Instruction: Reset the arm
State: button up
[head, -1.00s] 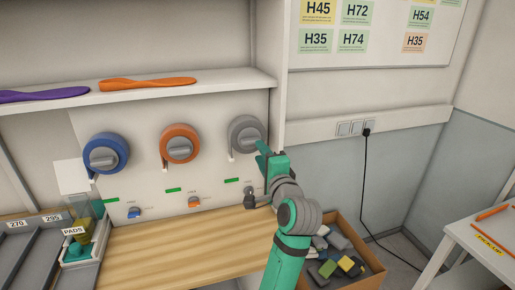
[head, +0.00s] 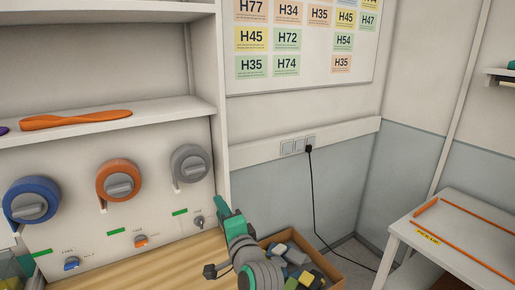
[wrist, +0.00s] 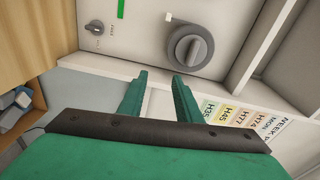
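My gripper (head: 228,208) is green and raised in front of the wooden worktop, at the right end of the grinding panel. In the wrist view my gripper (wrist: 160,82) has its two fingers apart with nothing between them. The grey grinding wheel (wrist: 188,47) lies just beyond the fingertips in that view, apart from them as far as I can tell. In the head view the grey wheel (head: 190,164) is up and left of my gripper. A small grey knob (head: 198,222) sits below that wheel.
An orange wheel (head: 118,180) and a blue wheel (head: 31,199) are further left. An orange insole (head: 75,119) lies on the shelf. A cardboard box (head: 343,270) of blocks stands beside my arm. A white table (head: 460,235) is at the right.

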jog(key=s+d+f+n+h, duration=0.1)
jog(key=s+d+f+h, duration=0.35)
jog(key=f, duration=0.75)
jog(key=s+d+f+n+h, duration=0.1)
jog(key=s+d+f, duration=0.55)
jog(key=f, duration=0.45)
jog(key=s+d+f+n+h, duration=0.15)
jog(key=s+f, duration=0.25)
jog(key=s, duration=0.4)
jog(key=s+d+f+n, duration=0.2)
jog(key=s+f, duration=0.3)
jog(key=s, duration=0.2)
jog(key=s+r+n+h, duration=0.1)
jog(key=s+n, duration=0.4)
jog(key=s, duration=1.7)
jog(key=shift+s+a+r+n+h, duration=0.15)
jog(key=shift+s+r+n+h, duration=0.15)
jog(key=shift+s+r+n, duration=0.15)
jog(key=shift+c, duration=0.3)
jog(key=shift+w, duration=0.1)
